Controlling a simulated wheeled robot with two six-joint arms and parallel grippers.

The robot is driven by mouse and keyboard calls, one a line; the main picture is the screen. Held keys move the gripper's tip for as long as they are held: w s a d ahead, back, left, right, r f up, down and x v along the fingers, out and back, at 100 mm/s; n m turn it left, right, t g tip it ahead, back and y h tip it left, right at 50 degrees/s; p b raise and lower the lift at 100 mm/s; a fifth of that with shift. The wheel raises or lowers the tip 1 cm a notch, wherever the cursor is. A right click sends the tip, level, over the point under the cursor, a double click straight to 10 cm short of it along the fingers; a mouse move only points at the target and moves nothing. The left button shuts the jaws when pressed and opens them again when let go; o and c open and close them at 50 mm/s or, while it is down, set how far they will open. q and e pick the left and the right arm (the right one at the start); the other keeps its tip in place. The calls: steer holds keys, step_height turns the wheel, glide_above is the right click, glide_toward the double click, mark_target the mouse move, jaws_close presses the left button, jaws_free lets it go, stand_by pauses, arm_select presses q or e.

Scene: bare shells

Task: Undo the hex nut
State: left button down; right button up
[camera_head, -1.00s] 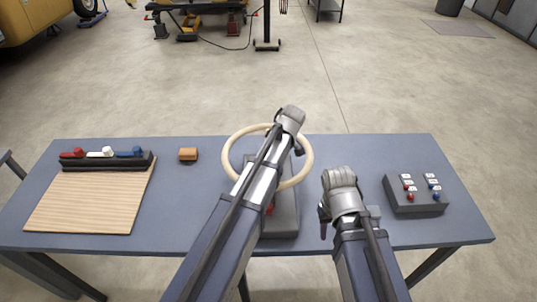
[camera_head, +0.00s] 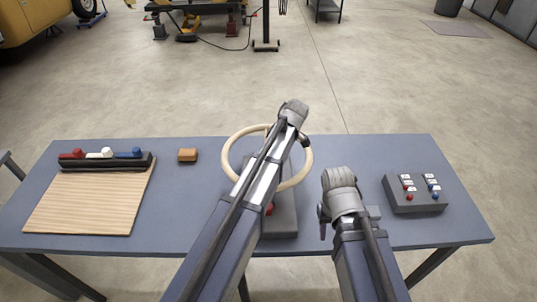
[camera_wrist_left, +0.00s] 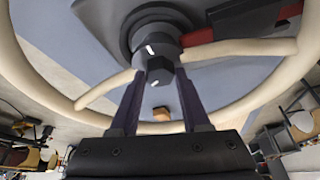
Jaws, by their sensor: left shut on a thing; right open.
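The hex nut (camera_wrist_left: 160,70) is dark, with a white mark on its side. It sits at the hub of a cream ring wheel (camera_head: 229,163), against a dark round hub piece (camera_wrist_left: 150,38) that also has a white mark. My left gripper (camera_wrist_left: 161,78) is shut on the nut, one finger on each side. In the head view my left arm covers the nut and hub. My right gripper (camera_head: 324,218) is over the table, right of the wheel; its fingers are mostly hidden, and it is open with nothing seen in it.
The wheel's grey base (camera_head: 284,217) stands on the blue-grey table (camera_head: 180,220). On the left are a wooden board (camera_head: 90,205), a dark rack (camera_head: 105,163) with coloured pieces and an orange block (camera_head: 187,155). A grey box (camera_head: 415,207) with coloured knobs is on the right.

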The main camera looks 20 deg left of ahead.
arm_select(q)
steer(key=shift+c, duration=1.8)
jaws_free()
steer(key=shift+r, duration=0.1)
steer(key=p+v, duration=0.6)
steer(key=shift+d+r, duration=0.1)
steer(key=shift+r, duration=0.15)
steer(key=shift+d+r+p, duration=0.3)
steer(key=shift+r+p, duration=0.1)
steer(key=shift+p, duration=0.2)
